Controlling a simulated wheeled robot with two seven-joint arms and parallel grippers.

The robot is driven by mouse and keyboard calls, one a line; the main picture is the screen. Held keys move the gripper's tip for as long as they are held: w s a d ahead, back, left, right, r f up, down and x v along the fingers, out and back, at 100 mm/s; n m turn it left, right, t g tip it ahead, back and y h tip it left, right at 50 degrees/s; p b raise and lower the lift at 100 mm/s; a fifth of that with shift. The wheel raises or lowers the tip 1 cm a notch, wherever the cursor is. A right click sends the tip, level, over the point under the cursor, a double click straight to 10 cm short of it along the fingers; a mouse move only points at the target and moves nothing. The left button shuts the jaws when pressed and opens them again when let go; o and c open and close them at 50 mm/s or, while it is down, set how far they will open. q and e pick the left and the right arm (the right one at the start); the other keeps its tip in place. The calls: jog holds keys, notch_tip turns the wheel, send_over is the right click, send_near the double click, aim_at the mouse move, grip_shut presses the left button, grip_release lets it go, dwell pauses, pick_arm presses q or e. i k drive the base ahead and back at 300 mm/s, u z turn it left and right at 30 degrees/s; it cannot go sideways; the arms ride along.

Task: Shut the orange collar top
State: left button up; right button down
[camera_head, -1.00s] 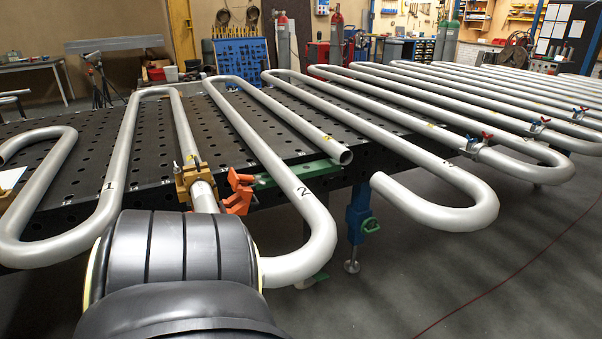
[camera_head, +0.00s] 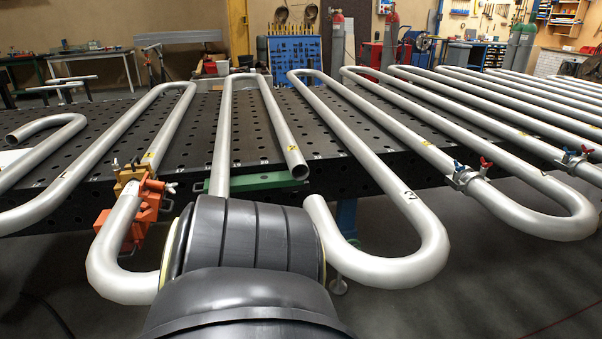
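The orange collar (camera_head: 149,205) is at the left, just nearer than a brass-coloured block (camera_head: 127,174), on the grey pipe that bends into the low left loop (camera_head: 115,279). Orange parts show on both sides of this pipe, and one part rises at its right side. A small grey bolt or handle sticks out to the right of the collar. I cannot tell at this size whether its top is open. A large black ribbed part, seemingly my own arm, fills the bottom middle and covers part of the loop. Neither gripper is in view.
A black perforated table (camera_head: 255,140) carries the long pipe coils. An open pipe end (camera_head: 296,166) lies above a green bar (camera_head: 255,182). Valves with red and blue handles (camera_head: 470,172) sit on the right-hand pipes. Grey floor (camera_head: 480,285) is clear at the lower right.

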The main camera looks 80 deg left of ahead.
aim_at(153, 198)
jog(key=u, duration=3.55)
